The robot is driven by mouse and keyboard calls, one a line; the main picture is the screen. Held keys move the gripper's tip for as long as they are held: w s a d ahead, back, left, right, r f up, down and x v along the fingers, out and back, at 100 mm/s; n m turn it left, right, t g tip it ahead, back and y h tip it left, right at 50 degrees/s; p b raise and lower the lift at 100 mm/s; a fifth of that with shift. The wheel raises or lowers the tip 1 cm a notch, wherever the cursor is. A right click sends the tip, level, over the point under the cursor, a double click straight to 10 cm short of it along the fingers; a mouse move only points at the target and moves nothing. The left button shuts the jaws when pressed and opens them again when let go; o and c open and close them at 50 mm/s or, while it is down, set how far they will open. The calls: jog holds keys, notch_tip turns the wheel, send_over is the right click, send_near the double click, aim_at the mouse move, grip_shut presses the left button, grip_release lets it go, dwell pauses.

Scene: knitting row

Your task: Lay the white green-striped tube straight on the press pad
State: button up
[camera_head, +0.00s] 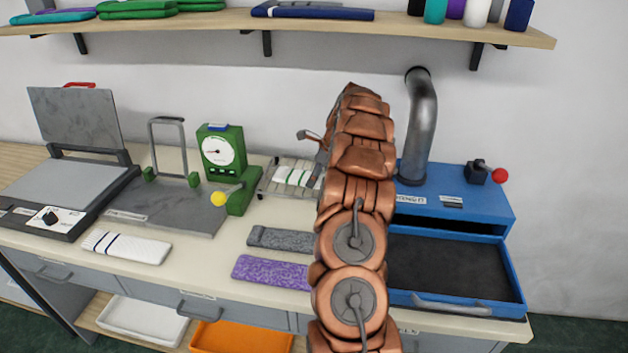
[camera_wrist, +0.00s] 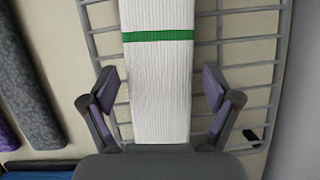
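The white tube with green stripes (camera_head: 293,177) lies on a wire rack (camera_head: 268,186) behind the bench's middle. In the wrist view the tube (camera_wrist: 157,75) runs lengthwise, one green stripe showing, on the rack's bars (camera_wrist: 253,75). My gripper (camera_wrist: 160,88) is open, a finger on each side of the tube with a gap to each edge. In the head view my gripper (camera_head: 315,162) is at the rack's right side, partly hidden by my arm. The press pad (camera_head: 66,185) is the bare grey plate at the left, under a raised lid (camera_head: 76,113).
A green dial gauge (camera_head: 222,150) with a yellow-knobbed lever stands between pad and rack. A white dark-striped tube (camera_head: 127,246), a grey one (camera_head: 282,239) and a purple one (camera_head: 270,272) lie along the front. A blue machine (camera_head: 455,200) with a metal pipe (camera_head: 420,125) stands right.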

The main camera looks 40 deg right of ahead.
jog(key=c, duration=0.6)
jog(key=shift+a, duration=0.1)
